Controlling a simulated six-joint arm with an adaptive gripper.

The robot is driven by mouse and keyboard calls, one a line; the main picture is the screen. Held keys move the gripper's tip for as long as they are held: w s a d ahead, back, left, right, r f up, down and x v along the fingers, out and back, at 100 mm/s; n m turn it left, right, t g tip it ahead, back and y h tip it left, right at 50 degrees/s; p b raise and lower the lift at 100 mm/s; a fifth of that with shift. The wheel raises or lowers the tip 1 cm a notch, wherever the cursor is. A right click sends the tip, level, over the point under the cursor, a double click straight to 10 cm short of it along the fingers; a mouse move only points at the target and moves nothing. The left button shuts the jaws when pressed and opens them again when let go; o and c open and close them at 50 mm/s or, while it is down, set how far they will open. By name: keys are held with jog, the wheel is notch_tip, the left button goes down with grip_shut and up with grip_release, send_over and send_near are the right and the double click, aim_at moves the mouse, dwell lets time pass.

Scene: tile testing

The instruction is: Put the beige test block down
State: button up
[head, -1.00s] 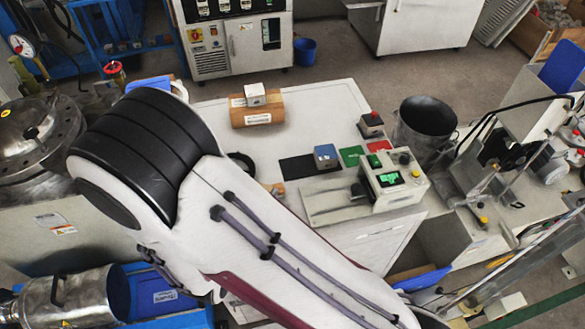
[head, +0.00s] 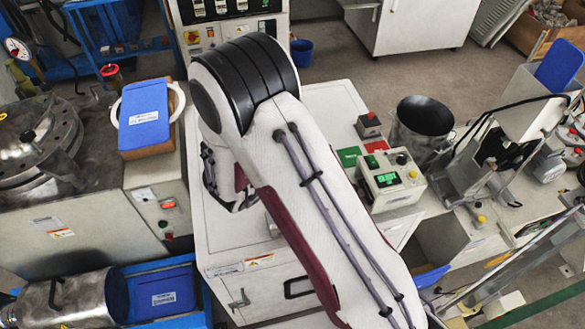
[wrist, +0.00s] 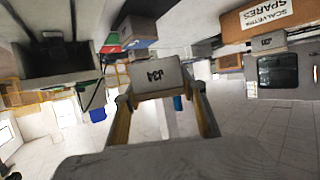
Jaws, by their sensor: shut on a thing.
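The beige test block (wrist: 160,76) shows in the wrist view with dark lettering on its face. My gripper (wrist: 162,92) is shut on it, one finger at each side. The wrist picture looks upside down, and I cannot tell whether the block touches the worktop. In the head view my arm hides both the gripper and the block. The white worktop (head: 330,100) shows behind and beside the arm.
A green patch (head: 349,156), a red-button box (head: 368,125) and a control box with a green display (head: 390,179) stand right of my arm. A dark bucket (head: 425,116) is farther right.

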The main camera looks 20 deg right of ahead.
jog(key=w, duration=0.3)
jog(key=shift+w+a+r+n+t, duration=0.2)
jog(key=shift+a+r+n+t, duration=0.1)
jog(key=shift+r, duration=0.1)
jog(key=shift+f+y, duration=0.1)
jog(key=shift+y, duration=0.2)
jog(key=shift+f, duration=0.1)
jog(key=shift+f, duration=2.8)
jog(key=shift+f, duration=2.1)
jog(key=shift+f, duration=0.15)
jog(key=o, duration=1.6)
jog(key=shift+c, duration=0.2)
